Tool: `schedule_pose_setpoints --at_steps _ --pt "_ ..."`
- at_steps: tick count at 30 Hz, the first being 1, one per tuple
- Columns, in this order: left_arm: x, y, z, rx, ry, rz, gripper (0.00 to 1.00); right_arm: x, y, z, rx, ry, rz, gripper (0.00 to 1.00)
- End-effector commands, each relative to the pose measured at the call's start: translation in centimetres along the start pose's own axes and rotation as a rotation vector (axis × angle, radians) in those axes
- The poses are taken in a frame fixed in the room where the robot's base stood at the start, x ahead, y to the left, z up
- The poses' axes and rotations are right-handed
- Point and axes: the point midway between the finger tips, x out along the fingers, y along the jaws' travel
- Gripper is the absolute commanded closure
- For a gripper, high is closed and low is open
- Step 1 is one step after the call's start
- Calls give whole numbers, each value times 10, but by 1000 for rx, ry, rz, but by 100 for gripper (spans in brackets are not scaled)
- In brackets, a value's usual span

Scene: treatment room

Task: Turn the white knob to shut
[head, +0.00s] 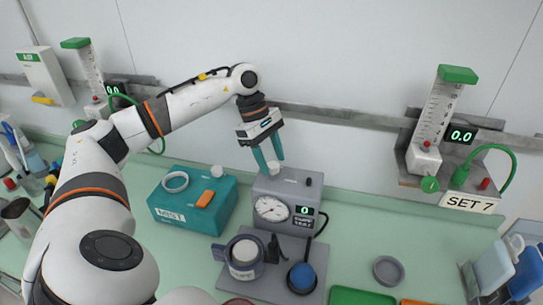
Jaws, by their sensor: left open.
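A small white knob (274,168) sits on top of the grey gauge box (273,189), partly hidden by my gripper's fingertips. My left gripper (269,162) has its teal fingers pointing down over that knob, apart, one on either side of it in the picture. I cannot tell whether they touch it. The box's front has a round dial (271,209) and a small display (305,210) reading 0. My right gripper does not show.
A blue-grey cup holder (243,257) and a blue-topped piece (302,277) stand on a grey plate in front of the box. A grey ring (388,271) lies to the right. A flowmeter (436,115) stands above the SET 7 label.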

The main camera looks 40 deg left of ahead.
Motion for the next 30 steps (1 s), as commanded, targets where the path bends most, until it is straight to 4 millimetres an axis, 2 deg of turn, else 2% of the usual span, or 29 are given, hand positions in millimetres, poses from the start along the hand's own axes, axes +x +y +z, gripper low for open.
schedule_pose_setpoints --at_steps 3,11,20,30 --pt "7 1 0 0 0 2 50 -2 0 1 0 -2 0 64" --pt "8 0 0 1 0 1 50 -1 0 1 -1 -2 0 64" --pt "8 0 0 0 0 0 94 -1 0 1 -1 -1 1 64" --pt "9 0 1 -50 0 -23 94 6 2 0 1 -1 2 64"
